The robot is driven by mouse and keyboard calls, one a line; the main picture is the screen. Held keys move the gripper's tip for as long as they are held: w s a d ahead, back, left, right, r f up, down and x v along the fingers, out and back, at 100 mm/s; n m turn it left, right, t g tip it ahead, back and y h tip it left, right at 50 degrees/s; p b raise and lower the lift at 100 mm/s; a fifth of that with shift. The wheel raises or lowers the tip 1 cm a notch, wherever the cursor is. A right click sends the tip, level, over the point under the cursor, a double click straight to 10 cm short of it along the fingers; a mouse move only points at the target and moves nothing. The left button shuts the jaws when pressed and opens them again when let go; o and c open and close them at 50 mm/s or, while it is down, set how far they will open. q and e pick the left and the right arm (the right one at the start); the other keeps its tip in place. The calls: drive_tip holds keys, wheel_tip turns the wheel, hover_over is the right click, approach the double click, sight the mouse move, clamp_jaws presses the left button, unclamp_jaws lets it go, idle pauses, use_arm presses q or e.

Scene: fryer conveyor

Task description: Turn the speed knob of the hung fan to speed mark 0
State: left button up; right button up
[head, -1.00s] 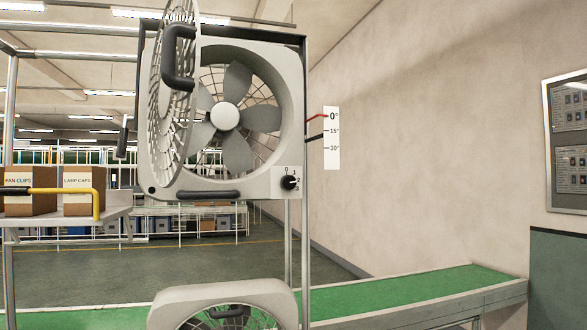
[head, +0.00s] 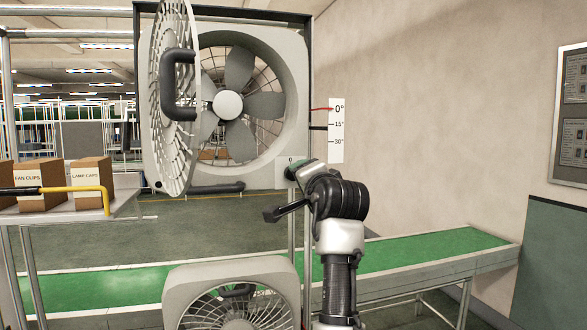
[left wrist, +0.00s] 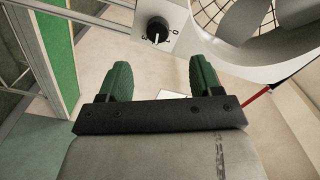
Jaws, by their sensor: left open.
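The hung fan (head: 294,60) hangs in a dark frame, its round front grille (head: 175,110) swung open at the left. Its black speed knob (left wrist: 157,30) shows in the left wrist view on a pale panel. Its white pointer faces down there, roughly a quarter turn from mark 0, which is to its right. My left gripper (head: 303,168) is at the panel. In the wrist view its green fingers (left wrist: 162,78) are apart and empty, with the knob beyond their tips. My right gripper is not in view.
A red pointer (head: 322,108) meets the 0° line of an angle scale (head: 336,130) right of the fan. A second fan (head: 180,285) stands below. A green conveyor (head: 430,252) runs behind. Boxes (head: 88,175) sit on a shelf at left, beside a yellow-ended bar (head: 85,188).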

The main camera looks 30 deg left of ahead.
use_arm(q)
drive_tip(key=p+x, duration=0.5)
drive_tip(key=x, duration=0.5)
drive_tip(key=shift+w+f, duration=0.15)
drive_tip(key=shift+w, duration=0.05)
drive_tip(key=shift+d, duration=0.15)
drive_tip(key=c, duration=0.9)
